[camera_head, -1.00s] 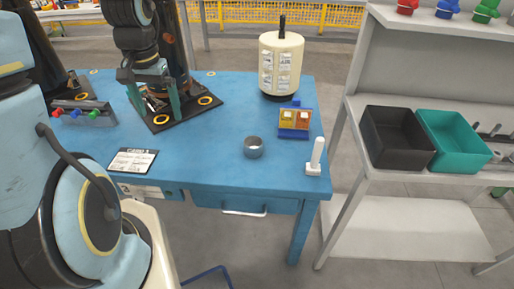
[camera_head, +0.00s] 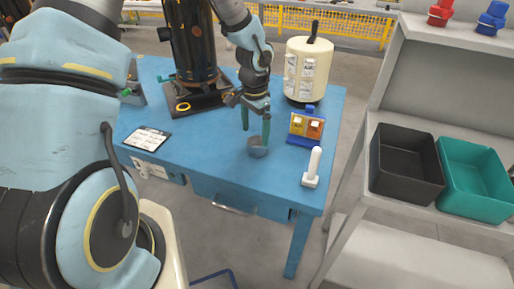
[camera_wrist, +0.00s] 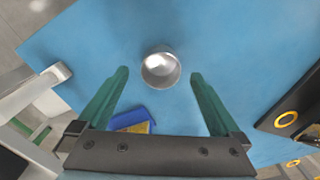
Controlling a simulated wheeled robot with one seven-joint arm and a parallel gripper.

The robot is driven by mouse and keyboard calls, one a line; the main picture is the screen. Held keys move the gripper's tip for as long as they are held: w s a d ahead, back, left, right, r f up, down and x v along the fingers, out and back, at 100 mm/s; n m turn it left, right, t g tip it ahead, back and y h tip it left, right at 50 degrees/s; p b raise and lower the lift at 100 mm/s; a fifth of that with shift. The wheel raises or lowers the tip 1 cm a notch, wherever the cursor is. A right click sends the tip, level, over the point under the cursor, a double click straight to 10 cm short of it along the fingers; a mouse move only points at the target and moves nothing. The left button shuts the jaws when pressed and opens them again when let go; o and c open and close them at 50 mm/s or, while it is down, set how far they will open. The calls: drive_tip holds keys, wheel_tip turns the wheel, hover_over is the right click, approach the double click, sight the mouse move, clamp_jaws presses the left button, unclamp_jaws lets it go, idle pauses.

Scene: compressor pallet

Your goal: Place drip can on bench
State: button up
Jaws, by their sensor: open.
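The drip can, a small grey metal cup (camera_head: 257,151), stands upright on the blue bench (camera_head: 185,151) near its front edge. In the wrist view the can (camera_wrist: 160,68) shows its round open mouth, on blue bench top. My gripper (camera_head: 256,132) points down right above the can, with its green fingers spread. In the wrist view the fingertips (camera_wrist: 160,76) lie on either side of the can with gaps, and nothing is held. I cannot tell how far the tips are above the rim.
A blue holder with yellow and orange blocks (camera_head: 307,126) and a white upright post (camera_head: 313,168) stand right of the can. A cream cylinder (camera_head: 308,68) stands behind. A sign plate (camera_head: 147,138) lies left. Black (camera_head: 407,165) and teal (camera_head: 475,178) bins sit on the right shelf.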

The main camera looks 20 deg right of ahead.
sight(255, 145)
drive_tip(key=shift+w+f+p, duration=0.1)
drive_tip(key=shift+f+p, duration=0.5)
drive_tip(key=shift+f, duration=2.5)
drive_tip(key=c, duration=1.5)
